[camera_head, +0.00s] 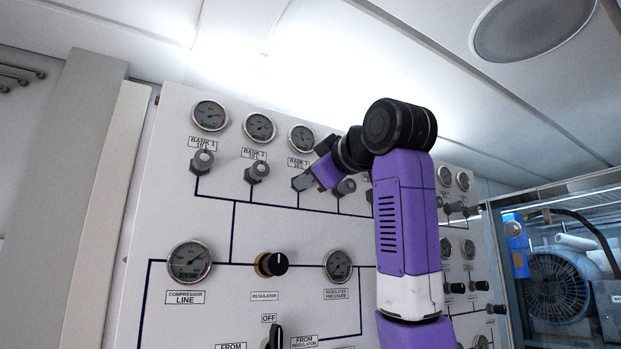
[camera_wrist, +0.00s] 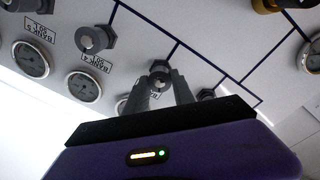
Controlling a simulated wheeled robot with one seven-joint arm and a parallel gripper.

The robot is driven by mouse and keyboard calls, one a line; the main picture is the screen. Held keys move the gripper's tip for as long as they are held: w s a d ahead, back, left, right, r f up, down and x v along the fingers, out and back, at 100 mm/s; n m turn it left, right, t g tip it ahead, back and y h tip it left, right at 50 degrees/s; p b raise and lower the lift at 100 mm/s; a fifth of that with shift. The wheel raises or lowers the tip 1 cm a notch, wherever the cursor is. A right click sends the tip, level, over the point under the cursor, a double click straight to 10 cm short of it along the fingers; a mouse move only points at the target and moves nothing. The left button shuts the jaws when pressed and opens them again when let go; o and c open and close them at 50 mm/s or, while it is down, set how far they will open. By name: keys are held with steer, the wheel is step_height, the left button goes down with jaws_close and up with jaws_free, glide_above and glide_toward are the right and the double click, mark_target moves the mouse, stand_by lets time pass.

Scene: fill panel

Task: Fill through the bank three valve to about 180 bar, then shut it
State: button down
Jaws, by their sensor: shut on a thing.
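The bank three valve knob (camera_wrist: 160,72) is grey and sits between the two fingers of my gripper (camera_wrist: 163,84) in the wrist view. The regulated pressure gauge (camera_head: 338,265) and compressor line gauge (camera_head: 189,262) are lower on the panel.
Bank 1 (camera_head: 202,162) and bank 2 (camera_head: 257,172) knobs are to the left; another knob (camera_head: 345,187) is close on the right. The black regulator knob (camera_head: 271,264) is lower. My arm covers the panel's middle right. A caged compressor (camera_head: 560,284) stands at far right.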

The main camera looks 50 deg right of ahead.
steer(key=m, duration=0.6)
steer(key=shift+f, duration=0.15)
stand_by(0.3)
steer(key=c, duration=1.1)
jaws_free()
steer(key=shift+b+v, duration=1.65)
steer(key=shift+v, duration=2.25)
